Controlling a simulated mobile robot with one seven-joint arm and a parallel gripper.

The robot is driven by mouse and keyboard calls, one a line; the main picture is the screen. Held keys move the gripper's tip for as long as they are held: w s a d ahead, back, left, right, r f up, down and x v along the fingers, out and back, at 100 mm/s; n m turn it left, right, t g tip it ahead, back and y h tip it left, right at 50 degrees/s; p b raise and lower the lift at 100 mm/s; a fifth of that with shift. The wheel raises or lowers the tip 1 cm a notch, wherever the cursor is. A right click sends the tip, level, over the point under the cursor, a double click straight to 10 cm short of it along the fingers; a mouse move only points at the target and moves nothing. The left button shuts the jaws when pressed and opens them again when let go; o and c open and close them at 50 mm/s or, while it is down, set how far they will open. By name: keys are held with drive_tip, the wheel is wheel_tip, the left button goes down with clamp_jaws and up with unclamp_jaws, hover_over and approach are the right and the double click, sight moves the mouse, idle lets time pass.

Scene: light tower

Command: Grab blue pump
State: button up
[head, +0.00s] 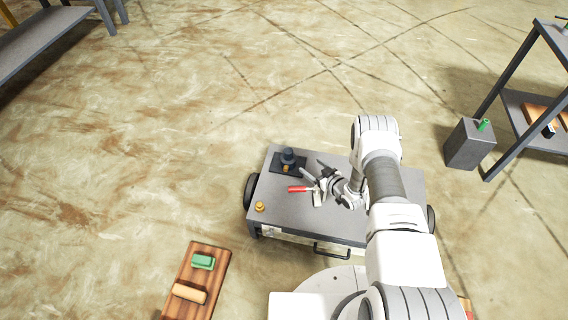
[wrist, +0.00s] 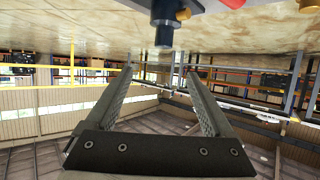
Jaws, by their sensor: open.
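The blue pump (head: 289,156) looks dark blue-grey, with a small brass-coloured part at its front. In the head view it stands on a black plate (head: 279,169) at the back left of the grey cart. My gripper (head: 314,168) is just right of the pump, low over the cart, apart from it. In the wrist view my gripper (wrist: 160,75) is open, with nothing between its two fingers. The dark blue pump (wrist: 163,22) also shows at the top edge of the wrist view, beyond the fingertips and partly cut off.
The grey cart (head: 285,215) carries a red-handled tool (head: 300,189) near my gripper and a small brass piece (head: 260,206) at front left. A wooden board (head: 204,265) with green and tan blocks lies left of my base. A grey box (head: 468,145) and shelf stand at right.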

drive_tip(key=f, duration=0.1)
drive_tip(key=b, duration=0.5)
approach(289, 151)
drive_tip(key=w+a+f, duration=0.2)
drive_tip(key=w+f, duration=0.1)
drive_tip(key=shift+w+a, duration=0.1)
drive_tip(key=shift+a, duration=0.1)
drive_tip(key=shift+r+b+x, duration=0.15)
drive_tip(key=shift+b+x, duration=0.8)
drive_tip(key=shift+x, duration=0.5)
drive_tip(key=shift+r+b+x, duration=0.15)
drive_tip(key=shift+b+x, duration=0.75)
drive_tip(key=shift+x, duration=0.55)
drive_tip(key=shift+w, duration=0.15)
drive_tip(key=shift+c, duration=0.4)
clamp_jaws()
drive_tip(key=shift+w+r, duration=0.15)
drive_tip(key=shift+r, duration=0.1)
